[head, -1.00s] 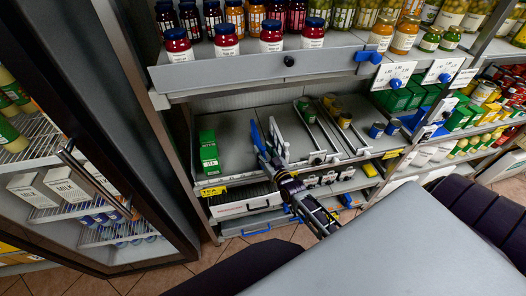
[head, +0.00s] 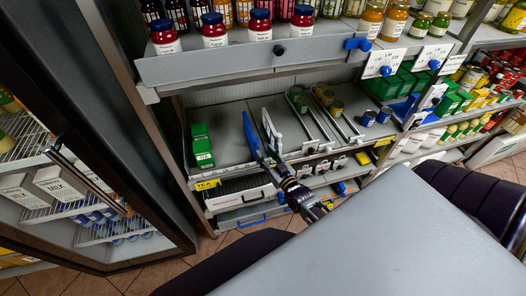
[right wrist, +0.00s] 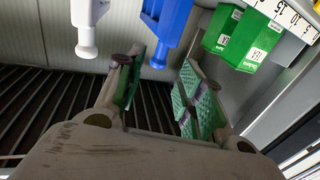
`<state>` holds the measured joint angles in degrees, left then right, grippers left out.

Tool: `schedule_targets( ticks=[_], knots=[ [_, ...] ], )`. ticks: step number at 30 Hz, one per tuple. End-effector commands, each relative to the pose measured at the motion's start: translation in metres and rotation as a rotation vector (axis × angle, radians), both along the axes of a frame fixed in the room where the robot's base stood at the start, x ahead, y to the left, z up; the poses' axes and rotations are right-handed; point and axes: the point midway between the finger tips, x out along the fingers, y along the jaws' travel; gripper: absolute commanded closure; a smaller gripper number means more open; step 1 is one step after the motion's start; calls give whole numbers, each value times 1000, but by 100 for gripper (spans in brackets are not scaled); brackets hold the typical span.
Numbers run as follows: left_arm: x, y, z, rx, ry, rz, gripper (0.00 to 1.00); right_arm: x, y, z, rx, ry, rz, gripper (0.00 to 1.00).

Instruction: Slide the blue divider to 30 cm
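The blue divider (head: 250,138) stands upright on the grey lower shelf, between the green tea boxes (head: 202,146) and a white divider (head: 271,132). My right gripper (head: 277,170) is at the divider's front end by the shelf edge. In the right wrist view, the blue divider (right wrist: 167,24) ends in a rounded knob beyond and between my open fingertips (right wrist: 158,72); I cannot tell whether they touch it. The white divider (right wrist: 86,12) is to its left and the tea boxes (right wrist: 240,35) to its right. A numbered scale strip (right wrist: 287,14) shows at top right. My left gripper is not in view.
Bare shelf (head: 228,130) lies between the tea boxes and the blue divider. Jars stand in lanes right of the white divider. An upper shelf edge (head: 230,63) with jars overhangs.

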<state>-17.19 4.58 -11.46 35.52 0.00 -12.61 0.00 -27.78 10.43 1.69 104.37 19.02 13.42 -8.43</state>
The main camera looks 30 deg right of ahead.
Motion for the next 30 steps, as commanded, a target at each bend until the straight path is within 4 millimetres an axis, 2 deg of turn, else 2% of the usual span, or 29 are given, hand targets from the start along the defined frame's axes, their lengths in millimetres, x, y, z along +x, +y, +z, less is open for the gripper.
schedule_targets(
  ticks=[12,30],
  knots=[
    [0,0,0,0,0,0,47,-33,1,-1,-1,2,1,62],
    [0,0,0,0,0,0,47,-38,1,0,0,2,1,62]
  ],
)
